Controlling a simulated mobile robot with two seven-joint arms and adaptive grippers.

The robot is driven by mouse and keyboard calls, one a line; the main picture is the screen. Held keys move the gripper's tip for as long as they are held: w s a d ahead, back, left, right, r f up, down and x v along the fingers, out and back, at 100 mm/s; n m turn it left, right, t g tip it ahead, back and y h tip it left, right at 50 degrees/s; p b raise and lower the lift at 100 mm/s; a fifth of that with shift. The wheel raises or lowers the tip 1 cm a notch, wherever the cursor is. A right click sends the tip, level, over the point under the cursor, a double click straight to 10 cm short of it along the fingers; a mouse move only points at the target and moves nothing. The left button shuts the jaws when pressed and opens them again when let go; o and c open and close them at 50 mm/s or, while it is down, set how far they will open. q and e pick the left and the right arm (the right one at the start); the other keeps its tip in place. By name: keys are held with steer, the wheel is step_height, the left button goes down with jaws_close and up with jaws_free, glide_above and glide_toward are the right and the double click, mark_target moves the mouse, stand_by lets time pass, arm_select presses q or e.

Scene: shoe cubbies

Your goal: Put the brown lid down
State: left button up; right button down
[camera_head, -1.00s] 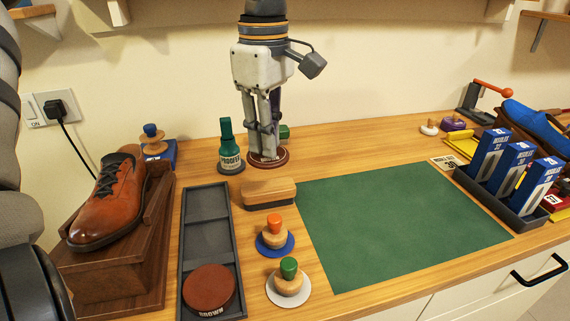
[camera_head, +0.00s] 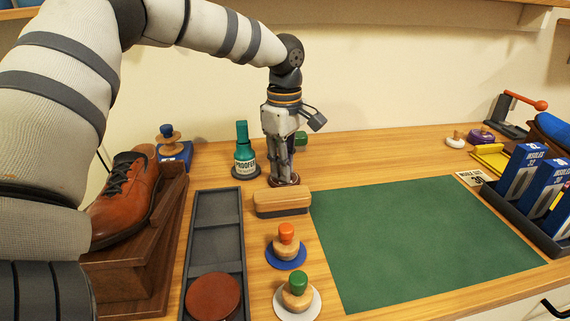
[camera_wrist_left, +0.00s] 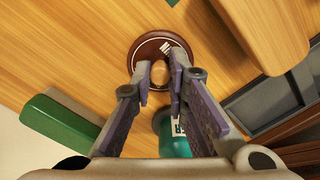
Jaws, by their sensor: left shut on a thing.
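The brown lid (camera_head: 284,181) is a dark brown disc low over the wooden counter, behind the wooden brush. In the left wrist view the lid (camera_wrist_left: 150,50) shows a pale ring, white print and a light round knob. My left gripper (camera_head: 280,172) points down and is shut on this knob; its fingers (camera_wrist_left: 161,82) stand on either side of it. Whether the lid's underside touches the counter I cannot tell. A red-brown round tin (camera_head: 214,297) sits in the front compartment of the grey tray (camera_head: 191,240). My right gripper is not in view.
A green bottle (camera_head: 243,155) stands just left of the lid, and the brush (camera_head: 282,203) lies just in front. Orange-topped (camera_head: 286,244) and green-topped (camera_head: 298,292) knobbed lids stand beside the tray. The green mat (camera_head: 420,240) is bare. A shoe (camera_head: 125,200) stands at left.

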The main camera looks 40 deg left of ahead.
arm_select(q)
steer(key=shift+f, duration=0.1)
steer(key=o, duration=0.8)
step_height(320, 180, up, 12)
stand_by(0.3)
